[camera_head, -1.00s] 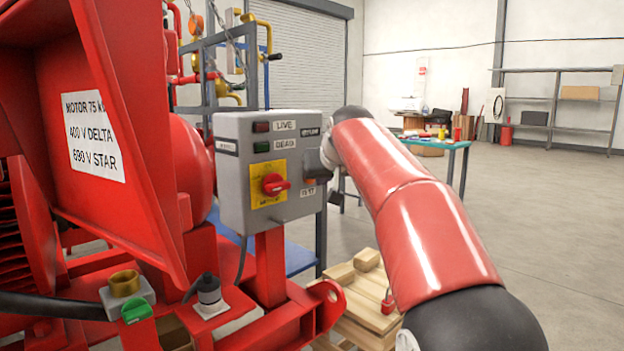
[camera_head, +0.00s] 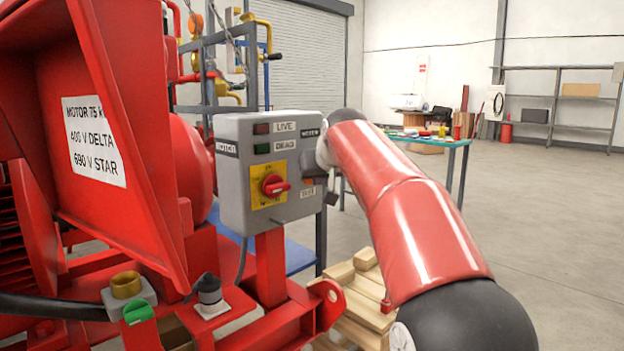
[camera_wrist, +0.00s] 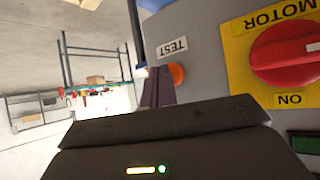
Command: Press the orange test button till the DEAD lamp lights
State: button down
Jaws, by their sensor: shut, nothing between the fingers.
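The grey control box (camera_head: 232,190) stands on a red post in the head view. It carries a LIVE lamp (camera_head: 261,128), a green DEAD lamp (camera_head: 262,148) that looks dark, and a red rotary switch (camera_head: 275,185) on a yellow plate. The orange test button (camera_wrist: 177,75) shows in the wrist view beside the TEST label; only a sliver of it (camera_head: 308,182) shows in the head view. My gripper (camera_wrist: 160,74) is shut and empty, its fingertips right at the button's left edge and partly covering it. I cannot tell whether they touch it.
The red motor housing (camera_head: 110,65) rises left of the box. A green knob (camera_head: 138,312) and a black-capped fitting (camera_head: 209,292) sit low in front. A wooden pallet (camera_head: 352,305) lies below my arm. Floor to the right is open.

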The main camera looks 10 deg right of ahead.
jog(key=shift+w+a, duration=0.2)
jog(key=shift+w, duration=0.05)
dwell(0.3)
jog(key=shift+s, duration=0.1)
jog(key=shift+s+d, duration=0.5)
jog(key=shift+s, duration=0.1)
dwell(0.3)
jog(key=shift+s+d+b, duration=0.7)
jog(key=shift+s+d, duration=0.05)
jog(key=shift+s, duration=0.3)
jog(key=shift+s+d+b, duration=0.65)
jog(key=shift+s+d, duration=0.1)
jog(key=shift+s, duration=0.25)
